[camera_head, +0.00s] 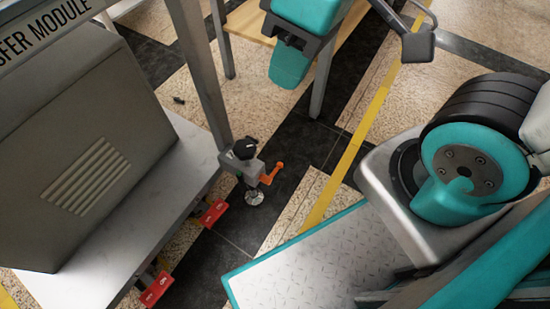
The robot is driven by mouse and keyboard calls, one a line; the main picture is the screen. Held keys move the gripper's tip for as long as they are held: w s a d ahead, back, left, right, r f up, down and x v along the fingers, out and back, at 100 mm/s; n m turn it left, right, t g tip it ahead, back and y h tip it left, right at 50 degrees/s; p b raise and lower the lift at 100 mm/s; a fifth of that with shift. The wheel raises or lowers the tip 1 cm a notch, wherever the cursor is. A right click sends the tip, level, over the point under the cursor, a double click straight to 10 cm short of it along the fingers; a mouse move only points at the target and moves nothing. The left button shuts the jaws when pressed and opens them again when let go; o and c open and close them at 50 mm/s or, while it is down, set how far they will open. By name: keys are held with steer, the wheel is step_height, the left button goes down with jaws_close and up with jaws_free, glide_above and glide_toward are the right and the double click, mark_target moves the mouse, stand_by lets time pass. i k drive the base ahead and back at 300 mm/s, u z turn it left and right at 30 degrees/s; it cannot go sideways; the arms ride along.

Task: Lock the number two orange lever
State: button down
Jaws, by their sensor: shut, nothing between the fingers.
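An orange lever (271,174) sits on a small metal fitting (243,157) with a black knob on top, by the grey post at the corner of the light metal table. The lever sticks out to the right and tilts up at its far end. No number can be read on it, and I cannot tell whether it is locked. A round metal foot (254,197) shows below the fitting. I cannot make out my gripper's fingers anywhere in this view.
A grey louvred cabinet (85,150) stands on the metal table (170,190). Red brackets (213,213) (157,289) project from its edge. A teal and black unit (295,45) hangs at the top near a wooden surface (253,22). Dark floor with a yellow line (350,150) lies right of the lever.

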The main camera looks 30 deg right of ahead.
mark_target(275, 173)
steer(key=k, duration=1.3)
steer(key=z, duration=0.7)
steer(key=i, duration=1.15)
steer(key=u, duration=0.55)
